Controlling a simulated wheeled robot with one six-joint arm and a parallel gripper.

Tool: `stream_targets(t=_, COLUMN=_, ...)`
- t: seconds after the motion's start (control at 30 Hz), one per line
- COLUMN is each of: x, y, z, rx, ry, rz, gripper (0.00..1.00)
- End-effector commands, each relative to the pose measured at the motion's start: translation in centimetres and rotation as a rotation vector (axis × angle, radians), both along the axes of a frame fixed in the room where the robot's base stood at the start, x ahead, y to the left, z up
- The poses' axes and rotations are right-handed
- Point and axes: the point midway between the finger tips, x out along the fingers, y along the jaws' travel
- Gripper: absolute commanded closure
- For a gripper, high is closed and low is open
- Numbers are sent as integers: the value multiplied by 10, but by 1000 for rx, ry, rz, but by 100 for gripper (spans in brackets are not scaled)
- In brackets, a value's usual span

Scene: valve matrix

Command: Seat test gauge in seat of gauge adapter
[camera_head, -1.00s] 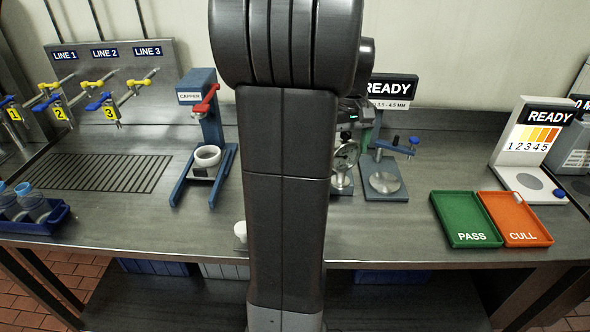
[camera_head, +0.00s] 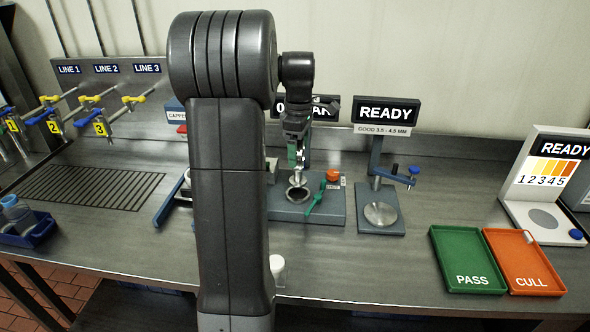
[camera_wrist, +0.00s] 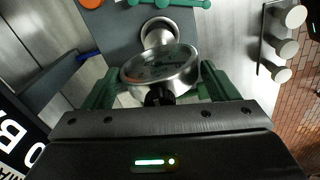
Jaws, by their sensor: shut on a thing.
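The test gauge (camera_wrist: 160,66), a round dial with a silver rim and a metal foot, is between the green fingers of my gripper (camera_wrist: 160,88) in the wrist view. My gripper (camera_head: 298,155) is shut on it. In the head view the gauge's silver lower part (camera_head: 297,180) shows beneath the fingers. The gauge adapter (camera_head: 328,212) is a grey block with a dark round seat (camera_head: 297,194), a green handle and an orange knob. The gauge is over or at the seat. I cannot tell whether its foot is in the seat or just above it.
A READY station (camera_head: 381,215) with a round silver plate and blue knob stands close right of the adapter. Green PASS (camera_head: 468,262) and orange CULL (camera_head: 525,265) trays are farther right. My arm hides part of the capper.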

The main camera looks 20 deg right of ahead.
Motion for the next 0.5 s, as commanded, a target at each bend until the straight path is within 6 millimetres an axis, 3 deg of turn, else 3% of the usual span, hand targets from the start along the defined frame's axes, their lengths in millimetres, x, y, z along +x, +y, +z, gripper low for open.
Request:
stream_targets(t=0.33, x=0, y=1, z=-41, rx=0, ry=2, rz=-1, gripper=52)
stream_targets(t=0.5, x=0, y=0, z=-49, rx=-1, ry=-2, rz=-1, gripper=52)
